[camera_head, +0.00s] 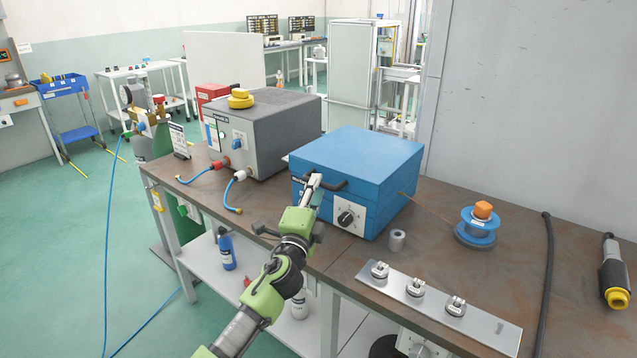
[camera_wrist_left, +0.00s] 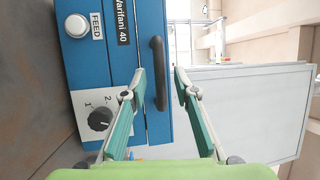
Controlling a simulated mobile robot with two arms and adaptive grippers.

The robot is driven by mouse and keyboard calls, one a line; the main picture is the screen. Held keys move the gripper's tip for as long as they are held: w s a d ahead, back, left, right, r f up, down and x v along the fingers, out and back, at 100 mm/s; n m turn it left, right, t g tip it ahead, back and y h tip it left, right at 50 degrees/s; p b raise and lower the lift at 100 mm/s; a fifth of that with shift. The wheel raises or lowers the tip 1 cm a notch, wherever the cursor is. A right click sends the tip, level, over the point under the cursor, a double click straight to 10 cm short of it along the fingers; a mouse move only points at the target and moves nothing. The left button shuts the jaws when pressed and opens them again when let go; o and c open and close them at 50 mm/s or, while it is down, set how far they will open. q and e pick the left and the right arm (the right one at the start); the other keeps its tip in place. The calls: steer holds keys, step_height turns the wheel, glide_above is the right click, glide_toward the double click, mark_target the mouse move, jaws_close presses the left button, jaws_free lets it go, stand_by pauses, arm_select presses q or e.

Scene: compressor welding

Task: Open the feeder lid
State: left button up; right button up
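The blue feeder (camera_head: 365,182) stands on the brown workbench with its lid (camera_head: 355,148) shut. A dark handle (camera_head: 339,186) is on the lid's front; in the left wrist view the handle (camera_wrist_left: 158,72) stands upright in the picture. My left gripper (camera_head: 314,182) is at the feeder's front, by the handle. In the left wrist view its two fingers (camera_wrist_left: 159,82) are open, one on each side of the handle, with gaps showing. I cannot tell how deep the handle lies between them. The feeder's black knob (camera_head: 346,217) is below the handle. My right gripper is not in view.
A grey machine (camera_head: 270,130) with yellow discs on top stands left of the feeder. A wire spool (camera_head: 478,225), a small metal cylinder (camera_head: 397,240) and a metal plate with clamps (camera_head: 432,308) lie to the right. A torch (camera_head: 613,275) lies at the far right.

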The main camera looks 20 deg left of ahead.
arm_select(q)
steer(key=shift+w+a+r, duration=0.1)
steer(key=shift+w+r, duration=0.05)
steer(key=shift+w, duration=0.6)
steer(key=shift+w+r, duration=0.1)
steer(key=shift+w, duration=0.65)
